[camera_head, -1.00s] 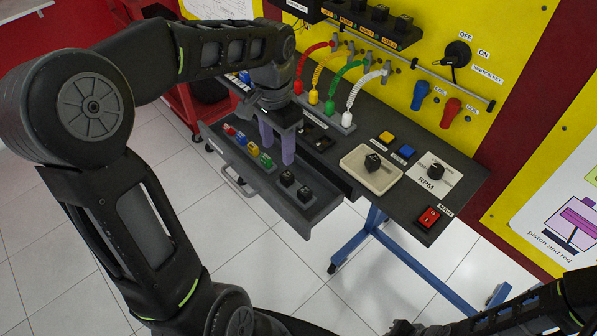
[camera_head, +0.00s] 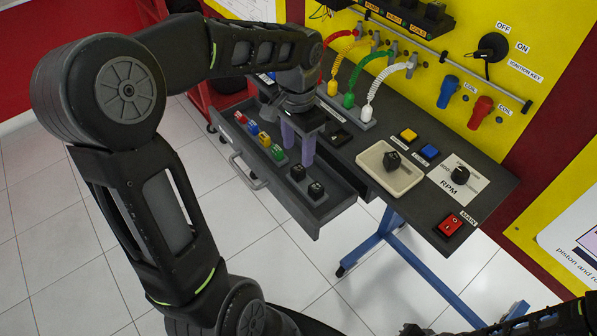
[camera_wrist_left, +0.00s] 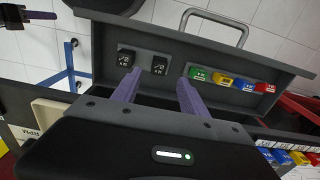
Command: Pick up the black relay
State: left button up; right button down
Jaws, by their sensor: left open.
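Two black relays stand side by side in the open grey drawer (camera_head: 335,207): one (camera_head: 298,172) and, nearer its front right end, another (camera_head: 315,190). They also show in the left wrist view, one (camera_wrist_left: 126,58) beside the other (camera_wrist_left: 160,65). A third black relay (camera_head: 392,160) sits in the cream tray (camera_head: 405,183) on the desk. My left gripper (camera_head: 297,155) is open and points down over the drawer, its purple fingers apart and empty, close to the black relays. My right gripper shows only partly at the left wrist view's upper left edge (camera_wrist_left: 40,15); its opening is unclear.
Green (camera_head: 278,153), yellow, blue and red (camera_head: 241,118) relays stand in a row in the drawer. The desk above holds buttons, an RPM knob (camera_head: 460,175) and a red main switch (camera_head: 450,224). Coloured cables and a yellow panel (camera_head: 440,60) rise behind.

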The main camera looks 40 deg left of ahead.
aim_at(298, 168)
pick_arm(q)
jog(key=shift+f, duration=0.35)
jog(key=shift+d+f+p, duration=0.1)
jog(key=shift+f+p, duration=0.3)
jog(key=shift+f, duration=2.2)
jog(key=shift+s, duration=0.1)
grip_shut()
